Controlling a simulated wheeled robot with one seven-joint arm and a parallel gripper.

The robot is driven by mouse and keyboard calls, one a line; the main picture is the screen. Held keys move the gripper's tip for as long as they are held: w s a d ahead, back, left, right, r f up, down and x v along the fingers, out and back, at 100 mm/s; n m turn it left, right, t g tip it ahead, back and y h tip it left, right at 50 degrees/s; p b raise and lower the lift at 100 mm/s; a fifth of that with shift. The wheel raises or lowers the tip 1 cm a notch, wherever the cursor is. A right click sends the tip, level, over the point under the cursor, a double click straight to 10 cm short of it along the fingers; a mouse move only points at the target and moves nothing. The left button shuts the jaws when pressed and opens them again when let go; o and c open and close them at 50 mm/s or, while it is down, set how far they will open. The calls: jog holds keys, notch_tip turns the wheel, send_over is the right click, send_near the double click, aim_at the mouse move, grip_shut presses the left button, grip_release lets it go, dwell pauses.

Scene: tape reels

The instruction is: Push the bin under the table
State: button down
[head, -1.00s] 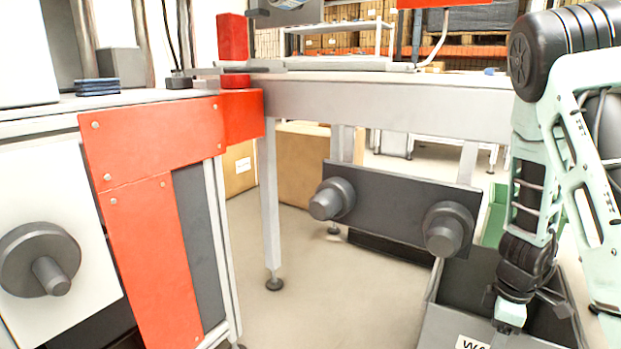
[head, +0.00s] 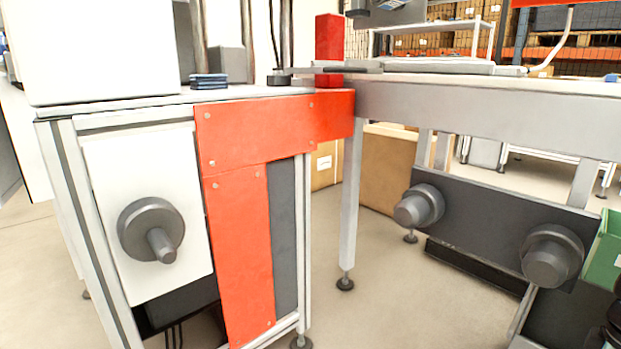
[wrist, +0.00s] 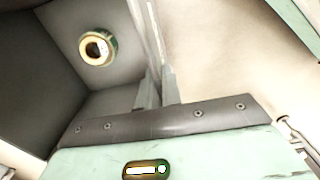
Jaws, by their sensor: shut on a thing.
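The grey bin (head: 555,322) shows only in part at the lower right of the head view, in front of the dark panel under the table (head: 470,108). In the wrist view the bin's grey inside (wrist: 125,72) fills the left, with a small gold and green roll (wrist: 97,47) in it. My gripper (wrist: 158,92) is shut on the bin's upper wall, one finger on each side of the rim. In the head view its fingers are out of sight; only a dark bit of my arm shows at the lower right edge.
Under the table a dark panel (head: 483,222) carries two grey knobs. A table leg (head: 352,200) stands left of it, with cardboard boxes (head: 388,165) behind. A red-fronted bench (head: 240,250) stands at left. Bare floor lies between. A green box (head: 605,255) is at right.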

jog(key=s+d+b, duration=0.2)
jog(key=d, duration=1.1)
jog(key=shift+b, duration=0.3)
dwell(0.8)
jog(key=shift+s, duration=0.1)
jog(key=c, duration=0.8)
grip_release()
jog(key=shift+s, duration=0.1)
jog(key=shift+r, duration=0.1)
